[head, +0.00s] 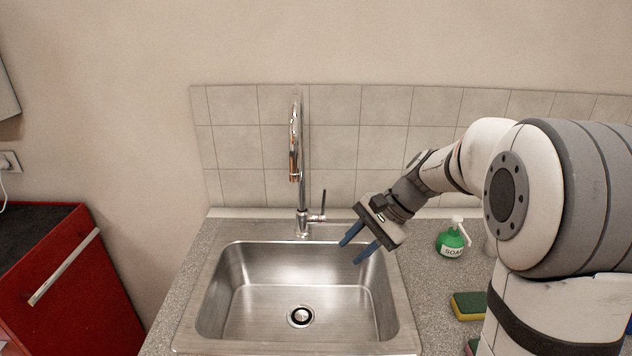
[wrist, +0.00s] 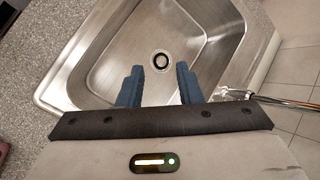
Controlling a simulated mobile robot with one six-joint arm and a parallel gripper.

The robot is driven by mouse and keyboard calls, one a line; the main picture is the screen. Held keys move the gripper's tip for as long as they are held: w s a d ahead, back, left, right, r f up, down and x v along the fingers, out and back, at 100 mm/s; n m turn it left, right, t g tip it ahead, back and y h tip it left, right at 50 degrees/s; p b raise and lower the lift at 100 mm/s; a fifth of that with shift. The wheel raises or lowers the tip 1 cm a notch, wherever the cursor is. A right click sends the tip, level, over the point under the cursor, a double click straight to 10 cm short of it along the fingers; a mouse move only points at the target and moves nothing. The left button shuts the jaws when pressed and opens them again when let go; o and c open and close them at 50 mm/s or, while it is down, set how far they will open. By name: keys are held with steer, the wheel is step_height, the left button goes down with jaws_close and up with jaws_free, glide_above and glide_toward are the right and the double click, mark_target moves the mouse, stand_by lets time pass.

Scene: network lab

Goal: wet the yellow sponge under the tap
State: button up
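The yellow sponge (head: 468,306) has a green top side and lies on the counter to the right of the sink, partly hidden by my arm. The chrome tap (head: 295,150) stands behind the sink (head: 215,300), its spout over the basin and its lever on the right. No water shows. My gripper (head: 351,250) is open and empty, above the right back part of the basin, apart from tap and sponge. In the wrist view, the blue fingers of my gripper (wrist: 160,72) are spread above the basin, and the tap (wrist: 235,93) shows at the right.
A green soap bottle (head: 453,241) with a white pump stands right of the sink. Another sponge (head: 472,347) shows partly at the bottom, near the yellow one. A red cabinet (head: 70,280) stands at the left. The basin is empty, with a drain (head: 300,316) in its floor.

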steer(key=w+f+m+t+y+p, duration=0.25)
steer(key=w+m+y, duration=0.3)
steer(key=w, duration=0.75)
steer(key=w+f+m+t+y+p, duration=0.1)
steer(key=w+f+m+y+p, duration=0.35)
steer(key=w, duration=0.95)
steer(key=shift+m, duration=0.7)
steer(key=a, duration=0.2)
steer(key=a+r, duration=0.1)
steer(key=a, duration=0.4)
steer(key=shift+w+a+r, duration=0.25)
steer(key=shift+w+r, duration=0.05)
steer(key=shift+w, duration=0.1)
steer(key=shift+a+f, duration=0.1)
steer(key=shift+a, duration=0.25)
steer(key=shift+c, duration=0.3)
jaws_close()
